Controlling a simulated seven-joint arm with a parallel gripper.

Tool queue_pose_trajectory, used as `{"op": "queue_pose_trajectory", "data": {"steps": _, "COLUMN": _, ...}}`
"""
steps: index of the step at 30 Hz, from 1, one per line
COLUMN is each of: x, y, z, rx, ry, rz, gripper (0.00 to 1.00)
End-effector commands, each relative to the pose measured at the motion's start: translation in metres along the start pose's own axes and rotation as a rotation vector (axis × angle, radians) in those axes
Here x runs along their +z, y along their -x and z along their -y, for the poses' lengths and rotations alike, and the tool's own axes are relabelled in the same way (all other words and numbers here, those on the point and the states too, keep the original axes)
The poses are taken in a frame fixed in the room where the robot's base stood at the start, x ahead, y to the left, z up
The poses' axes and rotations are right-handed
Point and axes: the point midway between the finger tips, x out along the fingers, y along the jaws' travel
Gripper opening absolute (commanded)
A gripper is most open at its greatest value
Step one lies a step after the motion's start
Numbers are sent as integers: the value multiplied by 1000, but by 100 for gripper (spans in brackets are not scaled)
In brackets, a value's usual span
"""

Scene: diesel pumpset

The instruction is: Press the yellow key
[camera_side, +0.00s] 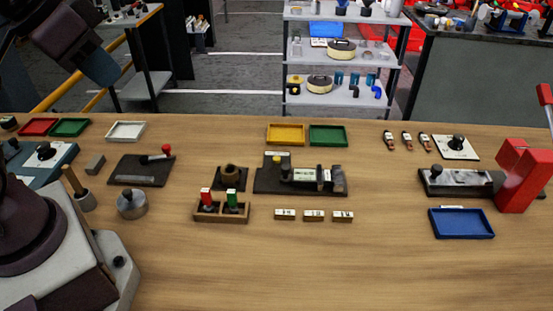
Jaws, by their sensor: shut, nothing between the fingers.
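A small yellow key (276,160) stands on a dark device (300,181) near the middle of the table. The device also carries a pale label, a light-coloured block and dark fittings. My gripper (107,75) is at the upper left, high above the table and far from the yellow key. It appears shut and empty, with its blunt grey-blue end pointing down to the right. Fine detail of the key and fingertips is too small to tell.
Yellow (286,143) and green (328,143) trays lie behind the device. A wooden holder (221,216) with red and green pieces stands in front left. Several small labelled blocks (314,216) lie in front. A red press (523,178) stands right. The front table is clear.

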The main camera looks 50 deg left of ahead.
Motion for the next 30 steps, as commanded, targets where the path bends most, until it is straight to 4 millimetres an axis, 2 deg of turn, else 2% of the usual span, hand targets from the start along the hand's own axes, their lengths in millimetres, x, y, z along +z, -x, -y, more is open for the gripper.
{"op": "queue_pose_trajectory", "data": {"steps": 20, "x": 0, "y": 0, "z": 0, "rx": -1, "ry": 2, "rz": 2, "gripper": 0}}
{"op": "queue_pose_trajectory", "data": {"steps": 26, "x": 3, "y": -19, "z": 2, "rx": -6, "ry": 11, "rz": 97, "gripper": 0}}
{"op": "queue_pose_trajectory", "data": {"steps": 30, "x": -1, "y": -44, "z": 7, "rx": -23, "ry": 7, "rz": 207, "gripper": 0}}
